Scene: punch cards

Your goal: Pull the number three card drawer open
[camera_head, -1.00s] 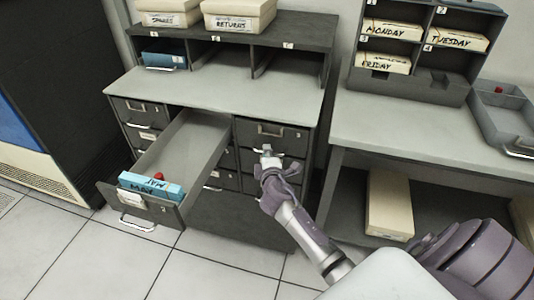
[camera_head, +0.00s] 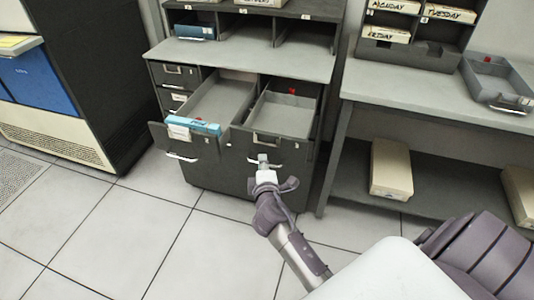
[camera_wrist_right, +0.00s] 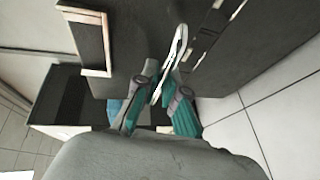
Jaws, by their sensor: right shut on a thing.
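The grey card cabinet (camera_head: 240,61) shows in the head view with two upper drawers pulled out. The right one (camera_head: 270,146) is the drawer I hold; its number label is too small to read surely. It stands part way open and its inside looks empty except for a small red piece at the back. My right gripper (camera_head: 263,160) is shut on its light metal handle (camera_head: 252,161). In the right wrist view the teal-padded fingers (camera_wrist_right: 163,88) close around the handle (camera_wrist_right: 174,55). My left gripper is out of view.
The left open drawer (camera_head: 186,143) holds blue cards (camera_head: 194,125) at its front, close beside the right drawer. A table (camera_head: 420,98) with a sorter and a grey tray (camera_head: 495,85) stands at right, a cream box (camera_head: 391,168) below. The floor in front is clear.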

